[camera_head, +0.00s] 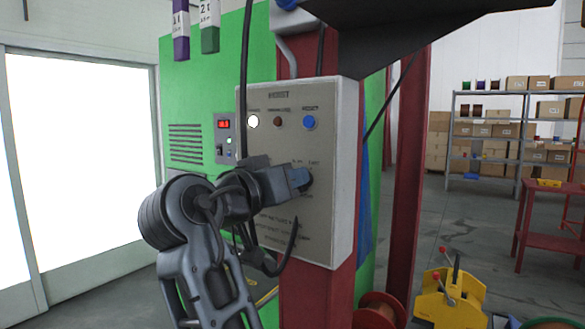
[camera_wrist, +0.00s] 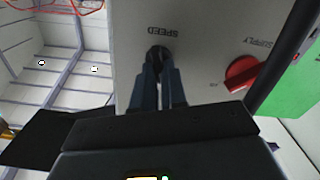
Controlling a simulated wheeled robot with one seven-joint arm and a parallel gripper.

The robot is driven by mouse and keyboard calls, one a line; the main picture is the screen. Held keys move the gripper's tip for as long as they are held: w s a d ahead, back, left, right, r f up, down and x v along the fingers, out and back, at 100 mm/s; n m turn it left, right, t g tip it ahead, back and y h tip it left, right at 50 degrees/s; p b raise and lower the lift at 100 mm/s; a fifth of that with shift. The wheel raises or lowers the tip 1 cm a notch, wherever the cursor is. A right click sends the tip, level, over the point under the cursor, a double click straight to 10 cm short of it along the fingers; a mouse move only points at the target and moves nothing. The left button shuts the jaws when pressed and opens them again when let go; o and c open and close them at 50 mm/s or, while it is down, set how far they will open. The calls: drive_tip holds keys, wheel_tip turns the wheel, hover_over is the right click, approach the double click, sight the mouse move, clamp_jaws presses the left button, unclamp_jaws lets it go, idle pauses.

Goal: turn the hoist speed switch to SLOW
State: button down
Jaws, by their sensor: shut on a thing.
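The hoist panel (camera_head: 262,96) is a pale grey box on a red post, marked HOIST. My gripper (camera_head: 304,180) is at its lower right part, fingers against the panel face. In the wrist view, my gripper (camera_wrist: 160,68) is shut on the dark speed switch (camera_wrist: 158,52), under the upside-down word SPEED. The fingers hide most of the knob, so its pointer direction cannot be told. A red supply knob (camera_wrist: 241,73) is to the right of it in the wrist view, apart from my fingers.
A white lamp (camera_head: 253,121), a dark red button (camera_head: 278,122) and a blue button (camera_head: 309,122) sit above on the panel. Black cables hang close to my arm. A green cabinet (camera_head: 190,95) stands behind. A yellow device (camera_head: 450,298) stands on the floor at right.

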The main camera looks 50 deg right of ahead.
drive_tip(key=shift+n+p, duration=0.65)
drive_tip(key=shift+n, duration=0.45)
drive_tip(key=shift+w, duration=0.1)
drive_tip(key=c, duration=1.2)
unclamp_jaws()
drive_tip(key=shift+a, duration=0.1)
drive_tip(key=a+b, duration=0.2)
drive_tip(key=a, duration=0.5)
drive_tip(key=shift+a, duration=0.3)
drive_tip(key=shift+f, duration=0.1)
